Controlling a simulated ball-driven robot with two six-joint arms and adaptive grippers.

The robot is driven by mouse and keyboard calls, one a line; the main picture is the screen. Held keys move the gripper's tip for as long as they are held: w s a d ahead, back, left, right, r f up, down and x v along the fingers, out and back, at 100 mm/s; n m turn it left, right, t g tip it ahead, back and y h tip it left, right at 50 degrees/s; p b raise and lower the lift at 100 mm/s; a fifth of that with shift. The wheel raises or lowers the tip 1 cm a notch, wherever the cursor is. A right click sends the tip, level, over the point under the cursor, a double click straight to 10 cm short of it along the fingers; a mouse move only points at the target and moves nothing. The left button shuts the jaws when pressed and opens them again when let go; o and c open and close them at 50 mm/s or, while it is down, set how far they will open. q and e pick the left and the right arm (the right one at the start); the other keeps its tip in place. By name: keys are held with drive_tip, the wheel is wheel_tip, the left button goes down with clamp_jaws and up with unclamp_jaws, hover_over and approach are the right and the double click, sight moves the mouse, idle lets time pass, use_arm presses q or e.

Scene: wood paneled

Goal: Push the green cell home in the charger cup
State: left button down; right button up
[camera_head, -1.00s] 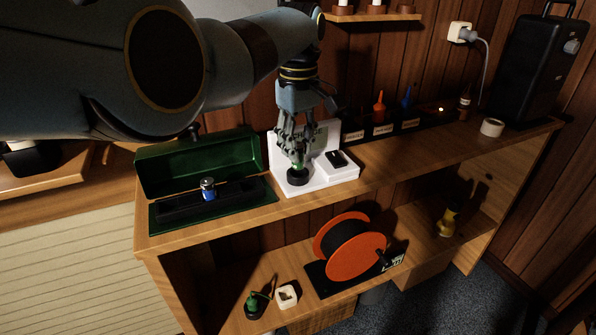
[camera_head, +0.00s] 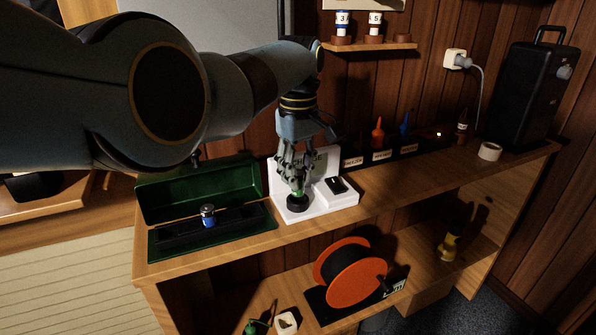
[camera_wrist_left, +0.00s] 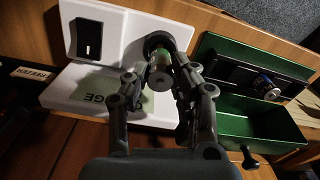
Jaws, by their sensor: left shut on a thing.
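The green cell (camera_head: 298,187) stands upright at the black charger cup (camera_head: 297,202) on the white charger (camera_head: 325,204). In the left wrist view the cell (camera_wrist_left: 161,78) shows a grey end, and its far end is at the dark cup (camera_wrist_left: 160,43). How deep it sits in the cup I cannot tell. My left gripper (camera_head: 297,178) points down over the cup with its fingers shut around the cell; it also shows in the left wrist view (camera_wrist_left: 160,88). My right gripper is not in view.
An open green case (camera_head: 150,240) holding a blue cell (camera_head: 208,215) stands left of the charger. An orange reel (camera_head: 348,275) sits on the shelf below. The bench top right of the charger is clear.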

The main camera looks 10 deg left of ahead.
sight(298, 194)
use_arm(q)
drive_tip(key=shift+p, duration=0.45)
idle(1.0)
drive_tip(key=shift+f+b, duration=1.2)
drive_tip(key=shift+f, duration=0.35)
drive_tip(key=c, duration=1)
unclamp_jaws()
drive_tip(key=shift+r, duration=0.1)
wheel_tip(298, 194, up, 12)
drive_tip(key=shift+f, duration=0.1)
